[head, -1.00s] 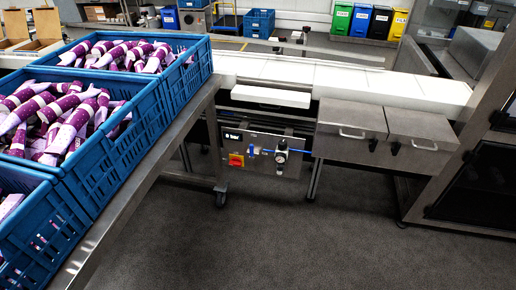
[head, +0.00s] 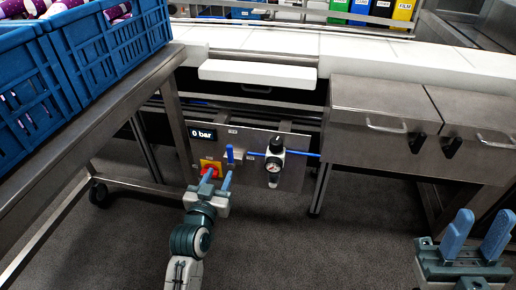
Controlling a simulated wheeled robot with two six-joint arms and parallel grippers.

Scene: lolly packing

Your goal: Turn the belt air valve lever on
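The air valve lever (head: 230,154) is a small blue upright handle on the grey metal panel (head: 255,138) under the belt. A blue air line runs right from it to a regulator with a round gauge (head: 273,165). The display (head: 202,134) reads 0 bar. My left gripper (head: 217,180) is in front of the panel, just below the lever, with its blue fingers apart and nothing seen between them. It partly covers the red and yellow switch (head: 209,168). I cannot tell whether it touches anything. My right gripper (head: 478,237) is open and empty at the lower right.
The white belt (head: 340,58) runs above the panel. Metal boxes with handles (head: 385,115) stand to the right. Blue crates of wrapped lollies (head: 110,50) rest on a metal frame at the left. The grey floor in front is clear.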

